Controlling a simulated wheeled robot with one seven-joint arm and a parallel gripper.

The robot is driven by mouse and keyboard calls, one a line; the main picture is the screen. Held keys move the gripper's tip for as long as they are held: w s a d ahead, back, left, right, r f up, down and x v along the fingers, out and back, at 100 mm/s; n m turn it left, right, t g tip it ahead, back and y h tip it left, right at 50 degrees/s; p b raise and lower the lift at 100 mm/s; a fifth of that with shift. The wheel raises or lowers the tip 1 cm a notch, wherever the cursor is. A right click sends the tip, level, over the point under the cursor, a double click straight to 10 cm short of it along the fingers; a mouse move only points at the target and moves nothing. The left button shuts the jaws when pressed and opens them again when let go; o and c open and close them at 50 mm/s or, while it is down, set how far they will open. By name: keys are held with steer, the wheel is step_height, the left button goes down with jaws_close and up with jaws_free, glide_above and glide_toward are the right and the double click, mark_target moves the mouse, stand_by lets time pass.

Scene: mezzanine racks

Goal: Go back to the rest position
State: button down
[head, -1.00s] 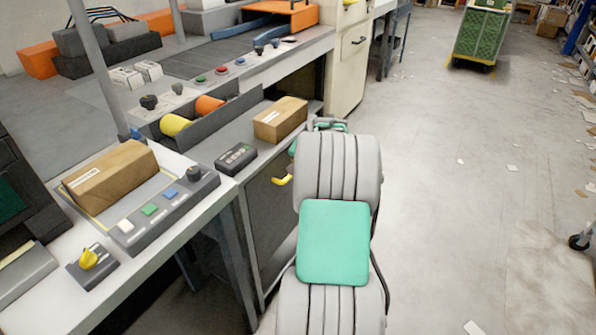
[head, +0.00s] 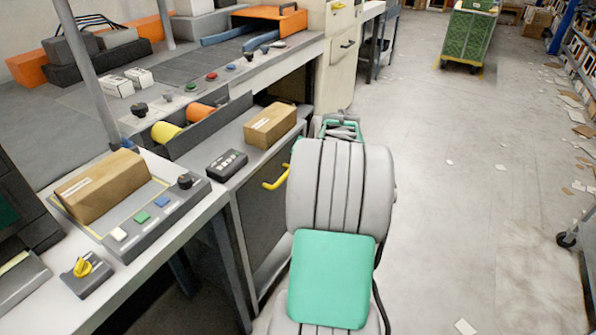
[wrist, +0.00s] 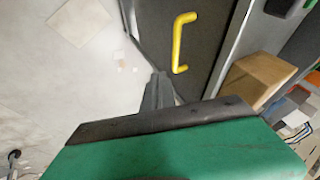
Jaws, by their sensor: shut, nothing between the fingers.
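My gripper (wrist: 158,92) shows in the wrist view as narrow grey fingers beyond a dark bar and a green body. The fingers are together, with nothing held. They point toward a dark cabinet door with a yellow handle (wrist: 181,42) and appear apart from it. In the head view my grey arm, with a green pad, stands in front of the bench, and its links hide the fingers. The yellow handle also shows there (head: 276,178), just left of my arm.
A brown box (head: 270,123) lies on the bench by a black button box (head: 226,164). Another brown box (head: 103,186) rests on a scale-like panel at the left. A green cart (head: 469,38) stands far back. The floor right of my arm is mostly clear, with paper scraps.

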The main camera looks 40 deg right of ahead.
steer(key=a+r+n+y+p, duration=0.1)
steer(key=a+r+n+p, duration=0.25)
steer(key=a+r, duration=0.45)
steer(key=a+r+n+y+p, duration=0.1)
steer(key=a+r+n+p, duration=0.3)
steer(key=a, duration=0.9)
steer(key=s+a+r+n+g+p, duration=0.1)
steer(key=s+a+r+n+p, duration=0.1)
steer(key=s+a, duration=0.4)
steer(key=s+a+r+n+g+p, duration=0.1)
steer(key=s+a+r+n+p, duration=0.2)
steer(key=a, duration=0.9)
steer(key=s+n+p, duration=0.1)
steer(key=s+p, duration=0.1)
steer(key=s, duration=0.1)
steer(key=shift+s+a+g+y, duration=0.2)
steer(key=shift+g+y, duration=0.1)
steer(key=shift+g, duration=0.1)
steer(key=shift+r, duration=0.1)
